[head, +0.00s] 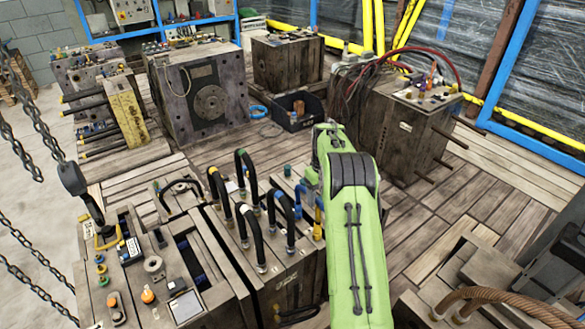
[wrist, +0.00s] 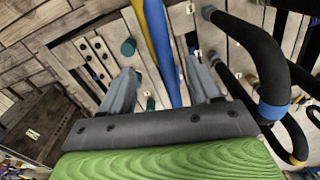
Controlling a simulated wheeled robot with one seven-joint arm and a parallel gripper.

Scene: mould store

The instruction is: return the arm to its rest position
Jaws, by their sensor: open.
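My green arm (head: 349,225) reaches forward over the moulds in the head view and hides my gripper there. In the wrist view my gripper (wrist: 163,88) is open, its two grey fingers apart. A yellow and a blue hose (wrist: 160,45) run through the view beyond and between the fingers; I see no grip on them, and cannot tell how near they are. Below lies the mould top with dark holes (wrist: 95,60) and teal plugs. A black hose with a blue band (wrist: 262,70) arches close on the right side of the wrist view.
A mould with black looped hoses (head: 262,240) stands just left of my arm. A hook on a chain (head: 75,180) hangs at the left. A mould with red hoses (head: 400,115) stands right. Bare wooden floor (head: 470,185) lies right of my arm.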

